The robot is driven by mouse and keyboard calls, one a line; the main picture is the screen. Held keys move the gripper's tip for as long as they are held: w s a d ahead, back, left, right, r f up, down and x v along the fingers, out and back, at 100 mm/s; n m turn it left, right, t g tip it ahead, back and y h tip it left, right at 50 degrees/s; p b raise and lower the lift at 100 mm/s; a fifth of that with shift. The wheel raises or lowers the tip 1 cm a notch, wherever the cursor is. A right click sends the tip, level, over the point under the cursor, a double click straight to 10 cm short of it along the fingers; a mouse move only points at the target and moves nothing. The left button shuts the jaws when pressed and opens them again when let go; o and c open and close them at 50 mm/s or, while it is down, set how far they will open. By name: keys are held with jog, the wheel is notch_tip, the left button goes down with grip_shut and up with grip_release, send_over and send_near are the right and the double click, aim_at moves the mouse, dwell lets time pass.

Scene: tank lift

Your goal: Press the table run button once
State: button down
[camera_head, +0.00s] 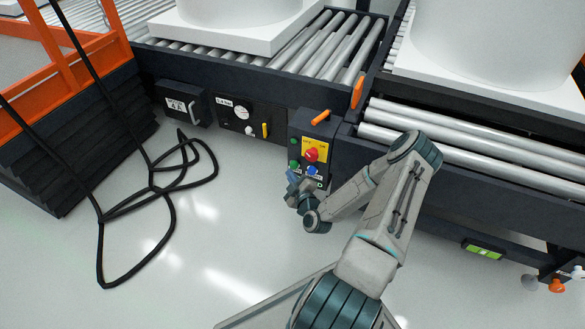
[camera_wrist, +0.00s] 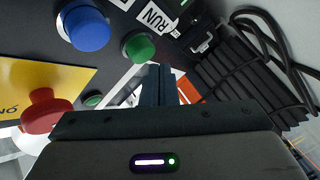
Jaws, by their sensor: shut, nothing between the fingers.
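The control box (camera_head: 326,135) on the conveyor's front carries several buttons. A green button (camera_wrist: 138,47) next to a "RUN" label (camera_wrist: 158,18) shows in the wrist view, and a green button (camera_head: 293,164) shows at the box's lower left in the head view. A blue button (camera_wrist: 87,28) is beside the green one. A red mushroom button (camera_head: 311,155) sits on a yellow plate. My gripper (camera_wrist: 158,72) is shut and empty, its tips close to the RUN button; I cannot tell whether they touch. In the head view my gripper (camera_head: 293,180) is just below the box's lower left.
Another green button (camera_wrist: 93,100) is near the red one. An orange handle (camera_head: 321,117) tops the box. A gauge panel (camera_head: 242,116) is to the left. Black hoses (camera_head: 172,200) lie on the floor by an orange-framed lift (camera_head: 75,60). White tanks stand on rollers behind.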

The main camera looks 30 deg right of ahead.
jog(key=shift+w+d, duration=0.4)
jog(key=shift+d, duration=0.1)
dwell(0.8)
jog(key=shift+s, duration=0.1)
jog(key=shift+s+a, duration=0.5)
jog(key=shift+a, duration=0.2)
jog(key=shift+a, duration=0.1)
jog(key=s+a, duration=0.2)
jog(key=s+a+p, duration=0.1)
jog(key=a, duration=0.1)
jog(key=shift+s+a, duration=0.25)
jog(key=shift+s, duration=0.1)
dwell(0.6)
